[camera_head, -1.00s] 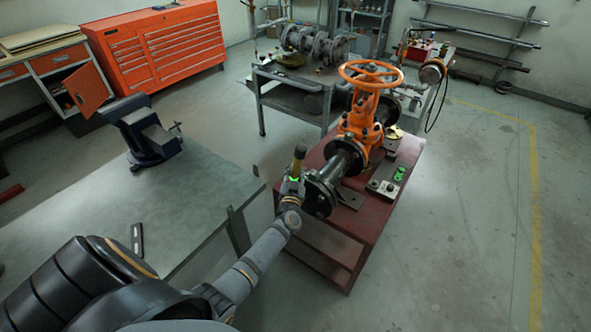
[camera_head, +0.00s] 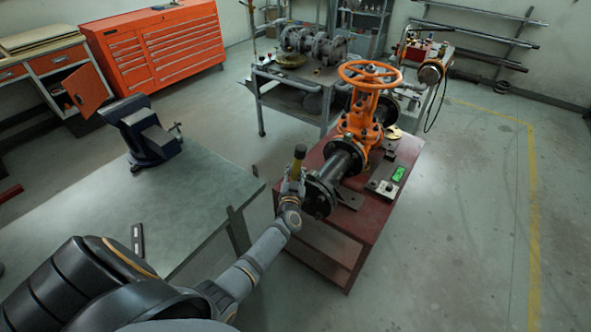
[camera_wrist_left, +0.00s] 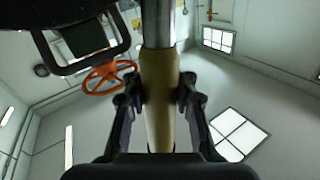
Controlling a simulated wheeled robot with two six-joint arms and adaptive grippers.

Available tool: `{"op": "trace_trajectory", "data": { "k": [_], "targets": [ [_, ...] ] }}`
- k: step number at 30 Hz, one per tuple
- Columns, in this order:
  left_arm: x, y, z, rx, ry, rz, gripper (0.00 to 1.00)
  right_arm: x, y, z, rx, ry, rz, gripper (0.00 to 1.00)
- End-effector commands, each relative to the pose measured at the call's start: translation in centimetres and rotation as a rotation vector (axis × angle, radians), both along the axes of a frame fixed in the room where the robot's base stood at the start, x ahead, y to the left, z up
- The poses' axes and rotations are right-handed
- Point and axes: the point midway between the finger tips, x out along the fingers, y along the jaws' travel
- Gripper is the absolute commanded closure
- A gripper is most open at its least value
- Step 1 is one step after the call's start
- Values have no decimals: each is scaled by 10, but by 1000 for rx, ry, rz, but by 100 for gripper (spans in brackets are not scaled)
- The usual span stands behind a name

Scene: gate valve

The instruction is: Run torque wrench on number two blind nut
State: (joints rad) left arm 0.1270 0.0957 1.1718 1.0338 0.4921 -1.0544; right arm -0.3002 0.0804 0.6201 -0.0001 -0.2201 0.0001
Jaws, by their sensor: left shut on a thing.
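The torque wrench (camera_head: 298,158) is held nearly upright beside the near black flange (camera_head: 318,199) of the pipe. My left gripper (camera_head: 291,184) is shut on its yellow-brown handle. In the left wrist view, the handle (camera_wrist_left: 158,88) stands between the two fingers, with a metal shaft at the top. The orange gate valve (camera_head: 362,124) with its handwheel (camera_head: 370,74) stands on the red bench (camera_head: 370,210). The nuts on the flange are too small to number, and the wrench's working end cannot be made out. My right gripper is not in view.
A small box with a lit green display (camera_head: 398,173) sits on the bench right of the pipe. A grey table (camera_head: 190,190) with a blue vise (camera_head: 148,140) is at left. A grey cart (camera_head: 290,98) stands behind. The floor at right is clear.

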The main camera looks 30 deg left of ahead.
Motion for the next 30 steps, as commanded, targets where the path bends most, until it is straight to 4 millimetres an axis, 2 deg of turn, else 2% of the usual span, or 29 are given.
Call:
{"op": "trace_trajectory", "data": {
  "k": [1, 20, 30],
  "targets": [
    [2, 0, 6, 2, -11, 0, 100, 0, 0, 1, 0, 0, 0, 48],
    [-1, 0, 5, 2, -9, 0, 100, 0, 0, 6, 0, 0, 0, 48],
    [-19, 2, 6, 3, -8, 2, 100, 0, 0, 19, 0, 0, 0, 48]
  ]
}}
